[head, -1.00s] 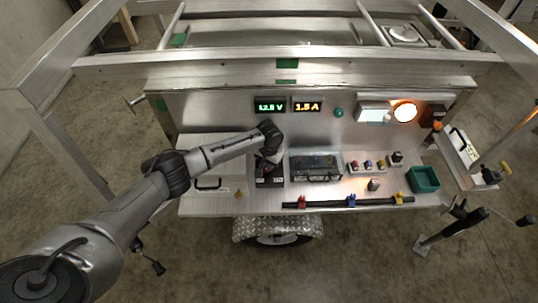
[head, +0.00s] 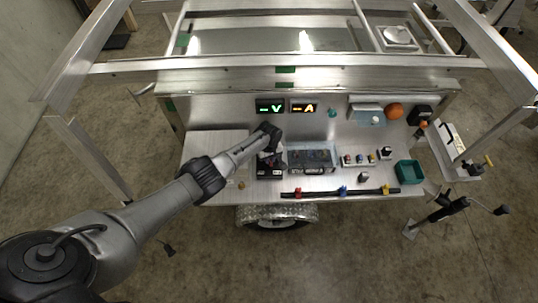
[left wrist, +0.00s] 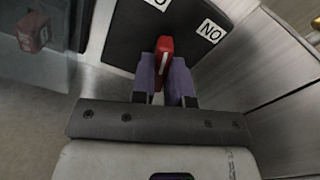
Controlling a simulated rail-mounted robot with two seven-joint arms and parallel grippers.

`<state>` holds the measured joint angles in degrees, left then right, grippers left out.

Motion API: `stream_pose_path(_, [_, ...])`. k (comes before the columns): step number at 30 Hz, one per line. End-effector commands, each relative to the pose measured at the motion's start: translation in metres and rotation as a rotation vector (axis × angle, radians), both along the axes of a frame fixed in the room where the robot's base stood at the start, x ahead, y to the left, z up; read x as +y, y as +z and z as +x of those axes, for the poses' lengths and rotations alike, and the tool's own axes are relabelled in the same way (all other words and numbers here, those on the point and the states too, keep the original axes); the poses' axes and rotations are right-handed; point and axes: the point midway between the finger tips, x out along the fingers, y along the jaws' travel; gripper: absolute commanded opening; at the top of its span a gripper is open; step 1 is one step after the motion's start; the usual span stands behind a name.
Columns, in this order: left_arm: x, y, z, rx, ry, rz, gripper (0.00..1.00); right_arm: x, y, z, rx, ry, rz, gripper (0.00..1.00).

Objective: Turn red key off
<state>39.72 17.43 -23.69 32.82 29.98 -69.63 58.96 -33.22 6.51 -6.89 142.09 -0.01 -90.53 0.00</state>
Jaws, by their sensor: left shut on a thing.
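The red key (left wrist: 164,46) shows in the left wrist view on a dark switch plate (left wrist: 118,42). The plate carries white labels, one reading like "NO" as seen from here and another cut off at the top edge. My left gripper (left wrist: 165,80) has its two purple-grey fingers closed on the sides of the red key. In the head view my left gripper (head: 268,155) is over the dark switch box (head: 270,172) and hides most of it, including the key. My right gripper is not in view.
A clear-lidded box (head: 312,158) stands just right of the switch box. The voltage display (head: 270,107) and current display (head: 303,107) show dashes. The orange lamp (head: 394,111) is unlit. A green bin (head: 408,172) sits at the bench's right, and a dark bar (head: 340,192) lies along the front.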

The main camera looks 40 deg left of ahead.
Motion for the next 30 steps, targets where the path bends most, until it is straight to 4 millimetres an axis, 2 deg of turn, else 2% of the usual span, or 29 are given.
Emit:
stream_pose_path(3, [-0.001, 0.003, 0.001, 0.000, 0.102, -0.002, 0.00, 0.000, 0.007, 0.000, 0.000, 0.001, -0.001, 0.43])
stream_pose_path(15, [0.000, 0.002, 0.001, -0.002, 0.363, 0.000, 0.00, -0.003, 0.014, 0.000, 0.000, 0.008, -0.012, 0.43])
stream_pose_path(30, [0.001, 0.002, 0.001, -0.001, 0.462, 0.002, 0.00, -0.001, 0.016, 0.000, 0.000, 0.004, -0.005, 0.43])
